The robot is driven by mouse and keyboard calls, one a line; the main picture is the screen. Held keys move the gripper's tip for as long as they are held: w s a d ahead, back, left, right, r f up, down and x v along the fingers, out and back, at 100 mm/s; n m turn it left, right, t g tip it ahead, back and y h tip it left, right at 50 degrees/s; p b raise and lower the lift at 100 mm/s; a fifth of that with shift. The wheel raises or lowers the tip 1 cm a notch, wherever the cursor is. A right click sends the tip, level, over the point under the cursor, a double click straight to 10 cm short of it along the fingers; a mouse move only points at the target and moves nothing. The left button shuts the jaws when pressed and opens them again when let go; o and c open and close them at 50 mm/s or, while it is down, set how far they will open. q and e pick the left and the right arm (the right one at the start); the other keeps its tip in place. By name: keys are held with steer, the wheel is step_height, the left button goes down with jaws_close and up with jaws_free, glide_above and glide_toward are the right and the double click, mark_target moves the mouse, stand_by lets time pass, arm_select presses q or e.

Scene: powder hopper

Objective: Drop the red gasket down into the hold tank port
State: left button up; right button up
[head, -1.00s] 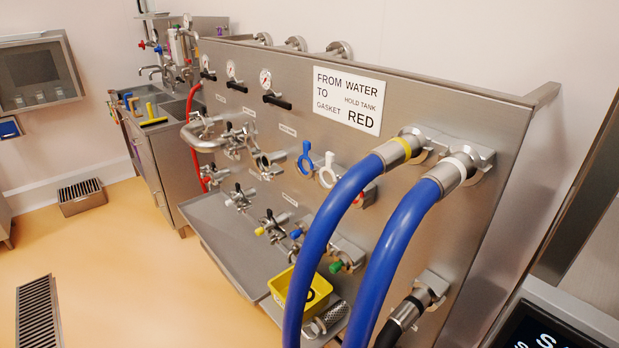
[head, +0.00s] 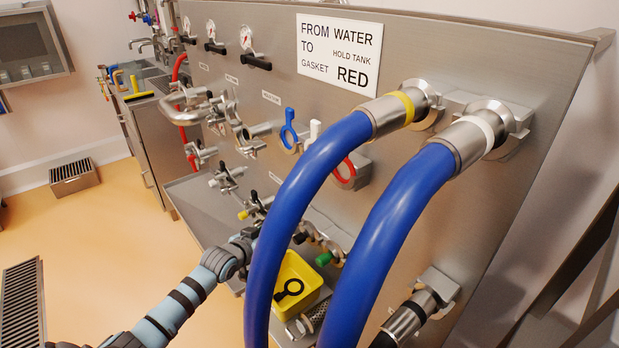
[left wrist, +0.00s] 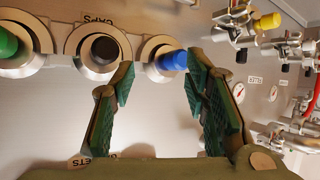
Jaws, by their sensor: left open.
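The red gasket (head: 351,167) hangs on the steel panel, to the right of a blue gasket (head: 288,130) and a white one (head: 315,129), partly hidden behind a blue hose. My left arm reaches in low from the left, and its gripper is mostly hidden behind the hose in the head view. In the left wrist view my left gripper (left wrist: 158,72) is open and empty, its fingers pointing toward a blue cap (left wrist: 174,61) and a round steel fitting (left wrist: 104,48) in the row marked CAPS. I cannot tell which panel port is the hold tank port.
Two thick blue hoses (head: 380,225) arch out from the panel's right side. A yellow bin (head: 297,282) with a black ring shape stands on the tray below. A sign (head: 339,52) reads FROM WATER TO HOLD TANK, GASKET RED. A green cap (left wrist: 7,43) is at the wrist view's left.

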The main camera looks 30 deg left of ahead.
arm_select(q)
steer(key=w+d+r+m+t+h+b, duration=0.15)
steer(key=d+r, duration=0.25)
steer(key=r, duration=0.8)
steer(key=w+d+r+m+t+h+b, duration=0.1)
steer(key=d+r+m+t+h+b, duration=0.2)
steer(key=r, duration=0.8)
steer(key=m+h+b, duration=0.2)
steer(key=h, duration=0.1)
glide_toward(344, 143)
arm_select(e)
step_height(344, 143, down, 7)
steer(key=w, duration=0.1)
arm_select(q)
steer(key=p+x, duration=0.5)
steer(key=x, duration=0.5)
steer(key=shift+d+r+p, duration=0.1)
steer(key=shift+r+p, duration=0.05)
steer(key=shift+p, duration=0.2)
steer(key=shift+w+d, duration=0.1)
steer(key=shift+w, duration=0.3)
steer(key=shift+f, duration=0.2)
arm_select(e)
steer(key=r, duration=0.5)
steer(key=shift+w, duration=0.2)
steer(key=shift+f, duration=0.1)
arm_select(q)
steer(key=c, duration=1)
